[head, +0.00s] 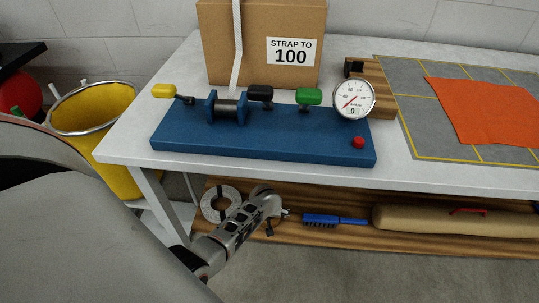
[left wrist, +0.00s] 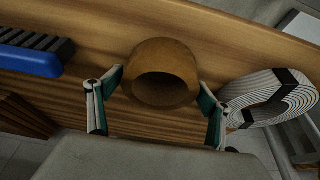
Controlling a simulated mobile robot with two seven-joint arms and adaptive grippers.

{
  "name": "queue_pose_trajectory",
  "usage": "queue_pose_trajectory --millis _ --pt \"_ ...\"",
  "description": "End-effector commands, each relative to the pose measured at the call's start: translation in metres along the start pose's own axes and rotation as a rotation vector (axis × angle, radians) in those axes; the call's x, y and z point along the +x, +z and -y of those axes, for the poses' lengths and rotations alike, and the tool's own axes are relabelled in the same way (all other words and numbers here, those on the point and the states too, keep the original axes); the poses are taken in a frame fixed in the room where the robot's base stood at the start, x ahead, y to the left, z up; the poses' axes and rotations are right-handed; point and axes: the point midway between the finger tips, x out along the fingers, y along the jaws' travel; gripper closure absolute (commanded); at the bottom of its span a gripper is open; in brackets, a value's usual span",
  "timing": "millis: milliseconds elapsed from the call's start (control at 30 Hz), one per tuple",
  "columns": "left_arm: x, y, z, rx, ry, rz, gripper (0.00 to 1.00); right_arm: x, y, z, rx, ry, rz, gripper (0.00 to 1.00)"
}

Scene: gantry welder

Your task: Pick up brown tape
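The brown tape (left wrist: 160,52) is a roll on the wooden lower shelf, in the middle of the left wrist view, with its dark hole facing the camera. My left gripper (left wrist: 161,78) is open, with one teal-padded finger on each side of the roll. The fingertips are close to its sides; I cannot tell whether they touch. In the head view my left gripper (head: 277,212) reaches low at the shelf's front, and I cannot make out the tape there. My right gripper is not in view.
A coiled white strap roll (left wrist: 268,98) lies right of the tape in the wrist view, and a blue brush (left wrist: 30,58) lies left. Above the shelf is a white tabletop (head: 130,143) with a blue strapping fixture (head: 270,142). A yellow bin (head: 95,110) stands left.

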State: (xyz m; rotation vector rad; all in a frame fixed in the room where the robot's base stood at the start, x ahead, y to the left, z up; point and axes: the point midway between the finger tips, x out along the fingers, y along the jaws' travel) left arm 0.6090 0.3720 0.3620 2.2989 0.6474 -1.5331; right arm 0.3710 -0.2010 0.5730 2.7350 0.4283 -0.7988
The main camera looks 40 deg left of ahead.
Motion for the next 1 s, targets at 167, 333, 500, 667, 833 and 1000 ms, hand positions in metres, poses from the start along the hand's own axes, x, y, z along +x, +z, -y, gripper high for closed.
queue_pose_trajectory --millis 167,333,500,667,833,1000 --pt "0.000 0.001 0.000 0.000 0.000 0.001 0.54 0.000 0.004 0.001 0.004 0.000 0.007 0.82" --pt "0.000 0.001 0.000 0.000 0.000 0.001 0.55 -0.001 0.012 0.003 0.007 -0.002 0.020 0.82" --pt "-0.002 0.000 0.000 0.000 0.000 0.001 0.55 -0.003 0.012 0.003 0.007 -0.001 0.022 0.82" --pt "-0.013 -0.007 -0.002 0.000 0.002 -0.004 0.55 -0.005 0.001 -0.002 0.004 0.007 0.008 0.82" --pt "-0.029 -0.017 -0.003 -0.002 0.005 -0.008 0.55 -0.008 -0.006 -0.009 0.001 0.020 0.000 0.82" --pt "-0.046 -0.006 -0.003 -0.001 0.004 -0.004 0.55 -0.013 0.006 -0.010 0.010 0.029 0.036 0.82"
